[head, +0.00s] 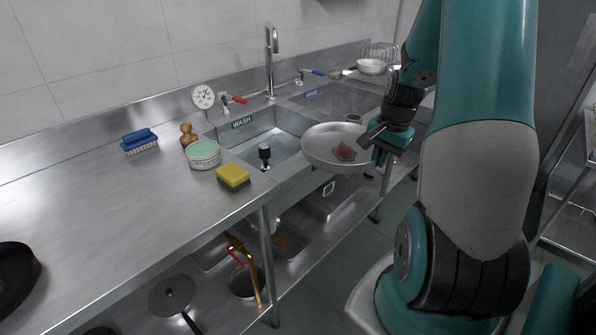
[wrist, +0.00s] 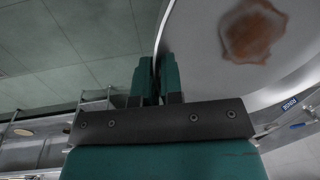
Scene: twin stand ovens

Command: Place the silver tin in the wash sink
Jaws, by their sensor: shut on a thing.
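The silver tin (head: 318,150) is a round, shallow pan with a brown stain on its inside. My gripper (head: 376,148) is shut on its right rim and holds it about level, in front of the sinks. In the wrist view, the two green fingers (wrist: 157,80) pinch the rim of the tin (wrist: 202,62), and the stain shows at the top. The wash sink (head: 240,146) is the left basin, marked with a green WASH label (head: 242,122). The tin covers part of the view of the sink's right front side. A dark knobbed stopper (head: 264,153) stands in the basin.
A yellow sponge (head: 233,177), a green-topped tub (head: 203,154), a wooden-knobbed brush (head: 188,134) and a blue brush (head: 140,141) stand left of the wash sink. A tall faucet (head: 271,62) rises behind it. A second basin (head: 335,98) lies to the right, with a white bowl (head: 371,66) beyond.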

